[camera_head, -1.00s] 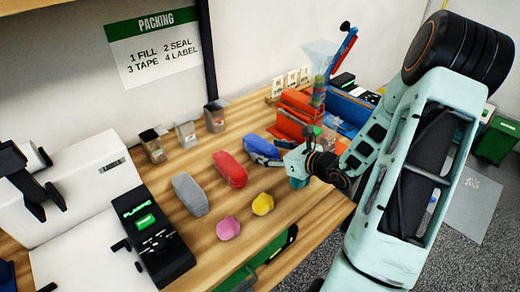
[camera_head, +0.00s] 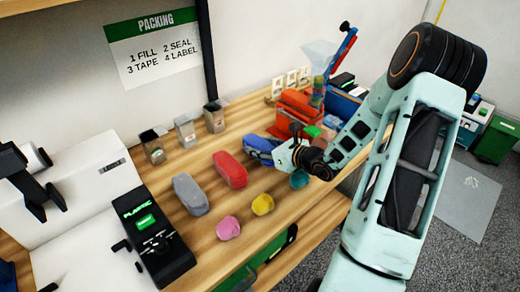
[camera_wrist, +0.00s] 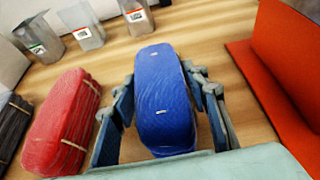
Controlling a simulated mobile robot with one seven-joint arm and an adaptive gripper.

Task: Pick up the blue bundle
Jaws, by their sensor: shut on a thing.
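The blue bundle (camera_wrist: 163,95) is an oblong wrapped block between the two fingers of my gripper (camera_wrist: 165,112) in the wrist view. The fingers are shut on its two sides. In the head view the blue bundle (camera_head: 258,146) shows to the left of my gripper (camera_head: 276,157), partly hidden by it. I cannot tell whether it is clear of the wooden table (camera_head: 200,238).
A red bundle (camera_head: 230,169) and a grey bundle (camera_head: 190,194) lie to the left. Pink (camera_head: 228,228), yellow (camera_head: 262,204) and teal (camera_head: 299,179) lumps lie nearer the front edge. Metal bins (camera_head: 185,131) stand behind. An orange-red holder (camera_wrist: 285,75) stands close on the right.

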